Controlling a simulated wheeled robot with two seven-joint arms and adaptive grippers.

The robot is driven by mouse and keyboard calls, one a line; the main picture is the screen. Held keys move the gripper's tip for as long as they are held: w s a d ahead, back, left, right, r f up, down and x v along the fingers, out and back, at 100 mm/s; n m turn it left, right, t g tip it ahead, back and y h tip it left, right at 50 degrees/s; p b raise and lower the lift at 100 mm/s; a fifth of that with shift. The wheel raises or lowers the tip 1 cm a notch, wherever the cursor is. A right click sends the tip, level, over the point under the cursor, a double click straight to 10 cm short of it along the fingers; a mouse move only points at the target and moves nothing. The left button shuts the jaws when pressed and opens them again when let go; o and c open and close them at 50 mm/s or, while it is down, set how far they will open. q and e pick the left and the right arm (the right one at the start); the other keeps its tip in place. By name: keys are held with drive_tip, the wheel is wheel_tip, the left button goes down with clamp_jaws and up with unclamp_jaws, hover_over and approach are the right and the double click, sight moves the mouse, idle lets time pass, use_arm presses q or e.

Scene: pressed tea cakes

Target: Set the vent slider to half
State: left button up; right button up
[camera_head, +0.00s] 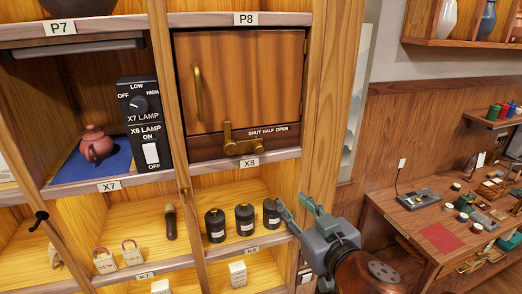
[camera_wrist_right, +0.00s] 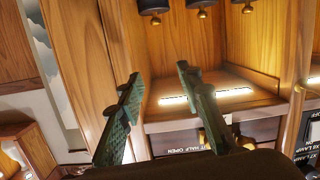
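The vent slider (camera_head: 243,147) is a brass piece with an upright knob on the dark strip below the wooden P8 door. The words SHUT, HALF and OPEN (camera_head: 268,131) run to the right of its knob, so the knob stands left of the SHUT end. In the right wrist view the lettering (camera_wrist_right: 186,150) shows past the fingers, and one finger partly hides the brass. My right gripper (camera_head: 295,206) is open and empty, below and right of the slider, in front of the K8 shelf's right end. Its two fingers (camera_wrist_right: 158,76) are spread apart. My left gripper is not in view.
Black canisters (camera_head: 244,218) stand on the K8 shelf beside my right gripper. The lamp switch panel (camera_head: 145,123) and a red teapot (camera_head: 97,144) are left of the slider. A cluttered wooden desk (camera_head: 417,222) stands at the right. The space before the door is clear.

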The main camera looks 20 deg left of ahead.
drive_tip(key=t, duration=0.2)
approach(260, 150)
drive_tip(key=w, duration=0.1)
drive_tip(key=shift+n+y, duration=0.4)
drive_tip(key=p+x, duration=0.2)
drive_tip(key=x, duration=0.5)
drive_tip(key=shift+s, duration=0.1)
drive_tip(key=shift+w+a+f+p, duration=0.1)
drive_tip(key=shift+w+a+p, duration=0.3)
drive_tip(key=shift+w, duration=0.15)
drive_tip(key=shift+c, duration=0.5)
clamp_jaws()
